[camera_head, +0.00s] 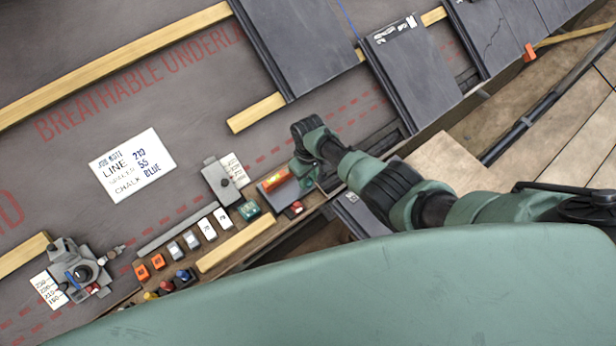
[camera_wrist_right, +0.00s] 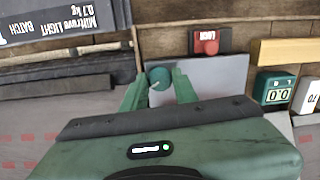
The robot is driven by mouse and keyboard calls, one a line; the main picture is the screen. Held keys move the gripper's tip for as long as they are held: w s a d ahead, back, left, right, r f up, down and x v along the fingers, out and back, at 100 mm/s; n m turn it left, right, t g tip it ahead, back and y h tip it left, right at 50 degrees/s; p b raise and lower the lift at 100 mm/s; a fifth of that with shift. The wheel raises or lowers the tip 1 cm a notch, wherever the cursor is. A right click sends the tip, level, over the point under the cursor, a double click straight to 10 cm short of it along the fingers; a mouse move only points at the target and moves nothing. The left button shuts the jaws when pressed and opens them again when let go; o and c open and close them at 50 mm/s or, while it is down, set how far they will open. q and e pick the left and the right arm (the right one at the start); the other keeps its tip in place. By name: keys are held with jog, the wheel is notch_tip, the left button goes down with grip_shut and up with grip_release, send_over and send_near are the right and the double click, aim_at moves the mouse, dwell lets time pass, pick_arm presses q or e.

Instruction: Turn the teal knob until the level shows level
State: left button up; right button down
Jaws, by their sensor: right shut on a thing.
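The teal knob (camera_wrist_right: 159,77) sits at the edge of a grey plate in the right wrist view. My right gripper (camera_wrist_right: 160,86) has its two green fingers closed around it, one on each side. In the head view the right gripper (camera_head: 306,168) is over the plate's right end, and the arm mostly hides the knob. A red-orange level with a yellow-green vial (camera_head: 275,182) lies on the plate, left of the gripper; its bubble is too small to read. My left gripper is not in view.
A red LOCK button (camera_wrist_right: 206,42) is beside the plate. A teal box with a display reading 0.0 (camera_wrist_right: 277,90) stands near a wooden strip (camera_head: 236,244). Several small blocks line the board. Dark slates (camera_head: 412,75) and battens lie beyond; a white note (camera_head: 132,165) lies left.

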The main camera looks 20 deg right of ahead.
aim_at(309, 180)
jog(key=m, duration=0.5)
jog(key=shift+s+f+p, duration=0.2)
jog(key=shift+s+p, duration=0.05)
jog(key=shift+p, duration=0.15)
jog(key=shift+m, duration=0.3)
jog(key=c, duration=1.1)
grip_release()
jog(key=shift+w, duration=0.2)
jog(key=shift+r, duration=0.1)
jog(key=shift+r+p, duration=0.3)
jog(key=shift+r, duration=0.1)
jog(key=r+p, duration=0.1)
jog(key=r, duration=0.2)
jog(key=r+p, duration=0.1)
jog(key=r, duration=0.2)
jog(key=shift+w+d+p, duration=0.15)
jog(key=shift+d+p, duration=0.05)
jog(key=shift+p, duration=0.1)
jog(key=shift+r, duration=0.4)
